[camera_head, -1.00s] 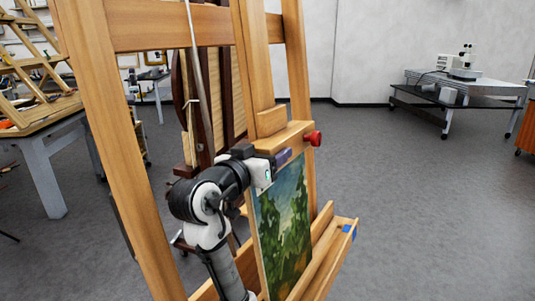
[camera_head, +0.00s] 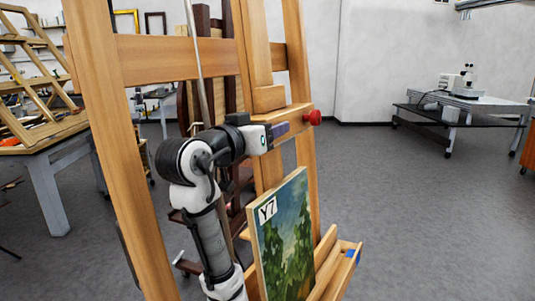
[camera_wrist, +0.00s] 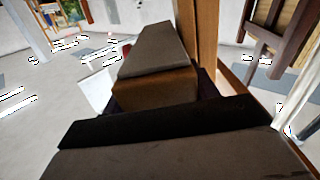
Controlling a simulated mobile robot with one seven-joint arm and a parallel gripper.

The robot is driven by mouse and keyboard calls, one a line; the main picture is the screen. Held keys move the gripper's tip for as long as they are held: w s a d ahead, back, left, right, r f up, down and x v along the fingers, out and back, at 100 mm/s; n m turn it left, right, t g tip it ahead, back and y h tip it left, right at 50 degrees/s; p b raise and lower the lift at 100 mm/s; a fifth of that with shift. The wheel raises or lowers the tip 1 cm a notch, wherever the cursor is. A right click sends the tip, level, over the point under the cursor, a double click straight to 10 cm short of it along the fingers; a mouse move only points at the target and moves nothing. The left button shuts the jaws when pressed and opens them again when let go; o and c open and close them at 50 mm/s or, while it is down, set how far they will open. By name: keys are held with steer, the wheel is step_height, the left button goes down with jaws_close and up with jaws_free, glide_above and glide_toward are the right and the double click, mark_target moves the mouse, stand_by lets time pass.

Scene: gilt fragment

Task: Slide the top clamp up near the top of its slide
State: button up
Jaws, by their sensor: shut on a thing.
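The top clamp (camera_head: 292,114) is a light wooden block with a red knob (camera_head: 314,117) on its right end. It sits on the easel's central wooden slide (camera_head: 254,45), with a clear gap between it and the painting's top edge below. My gripper (camera_head: 279,130) reaches in from the left and is shut on the clamp's near side. In the wrist view, a brown wooden part (camera_wrist: 155,91) shows between the dark fingers; the grip's exact contact is partly hidden. The painting (camera_head: 287,240), labelled Y7, leans upright on the lower ledge (camera_head: 341,268).
The easel's crossbar (camera_head: 180,58) runs behind my arm, and its left post (camera_head: 115,130) stands close in front. A table with wooden frames (camera_head: 45,140) is at left. A bench with a microscope (camera_head: 465,105) stands at back right.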

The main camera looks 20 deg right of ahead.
steer(key=shift+w+a+r, duration=0.1)
steer(key=shift+r, duration=0.75)
steer(key=o, duration=1.4)
steer(key=shift+f, duration=0.1)
steer(key=shift+c, duration=0.2)
steer(key=shift+f, duration=0.1)
